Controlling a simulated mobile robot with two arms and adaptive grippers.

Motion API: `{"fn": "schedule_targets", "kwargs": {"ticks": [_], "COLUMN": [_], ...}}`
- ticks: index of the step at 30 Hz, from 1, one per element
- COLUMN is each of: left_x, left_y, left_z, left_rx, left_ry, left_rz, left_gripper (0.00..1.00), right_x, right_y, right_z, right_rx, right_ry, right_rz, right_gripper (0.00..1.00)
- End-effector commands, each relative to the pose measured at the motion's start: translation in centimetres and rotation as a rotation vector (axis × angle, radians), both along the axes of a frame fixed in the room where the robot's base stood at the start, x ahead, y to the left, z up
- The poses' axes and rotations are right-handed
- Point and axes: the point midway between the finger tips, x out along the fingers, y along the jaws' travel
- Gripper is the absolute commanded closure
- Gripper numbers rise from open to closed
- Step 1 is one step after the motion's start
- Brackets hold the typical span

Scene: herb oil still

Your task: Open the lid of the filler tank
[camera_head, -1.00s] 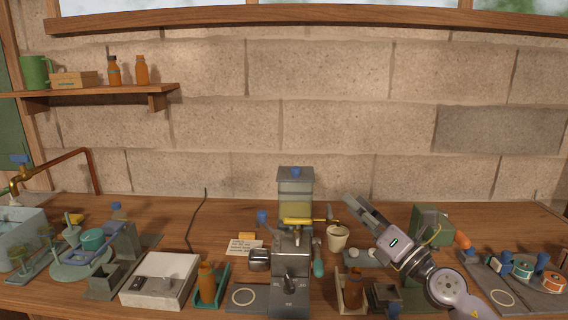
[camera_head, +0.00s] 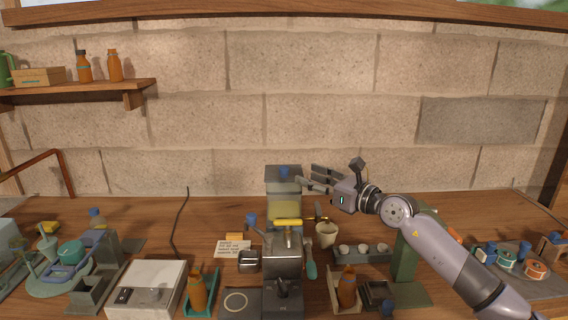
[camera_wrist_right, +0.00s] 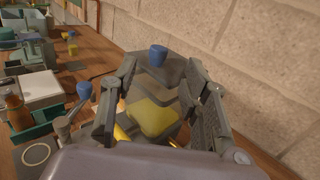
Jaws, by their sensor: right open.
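The filler tank (camera_head: 284,208) is a clear box holding yellow oil, on top of the grey filler machine (camera_head: 283,260) at the table's middle. Its grey lid is shut, with a blue knob (camera_head: 285,171) on top. In the right wrist view the blue knob (camera_wrist_right: 158,55) shows between the finger tips, beyond them, with the yellow oil (camera_wrist_right: 152,117) below. My right gripper (camera_head: 308,177) is open and empty, just right of the lid at about its height; it also shows in the right wrist view (camera_wrist_right: 160,68). I see no contact with the knob. My left gripper is not in view.
A cream cup (camera_head: 326,235) and a rack of small cups (camera_head: 362,253) stand right of the machine. Orange bottles (camera_head: 198,289) stand in front on both sides. A white scale (camera_head: 147,288) is at the left. The stone wall (camera_head: 330,120) rises close behind the tank.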

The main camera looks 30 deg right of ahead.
Motion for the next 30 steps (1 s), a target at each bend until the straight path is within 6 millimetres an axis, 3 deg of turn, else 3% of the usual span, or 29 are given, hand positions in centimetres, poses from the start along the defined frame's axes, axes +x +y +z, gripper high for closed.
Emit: {"fn": "schedule_targets", "kwargs": {"ticks": [5,16,21,30], "left_x": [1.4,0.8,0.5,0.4], "left_y": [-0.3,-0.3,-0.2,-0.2], "left_z": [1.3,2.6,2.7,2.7], "left_rx": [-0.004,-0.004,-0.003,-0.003], "left_ry": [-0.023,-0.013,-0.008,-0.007], "left_rz": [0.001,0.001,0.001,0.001], "left_gripper": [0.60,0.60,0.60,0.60], "right_x": [2.7,8.0,9.1,9.3], "right_y": [0.6,1.9,2.2,2.3], "right_z": [0.5,0.2,0.1,0.0], "right_rx": [0.004,0.004,0.000,-0.001], "right_ry": [-0.004,-0.002,-0.001,0.000], "right_rz": [-0.001,-0.001,0.000,0.001], "right_gripper": [0.57,0.57,0.57,0.57]}}
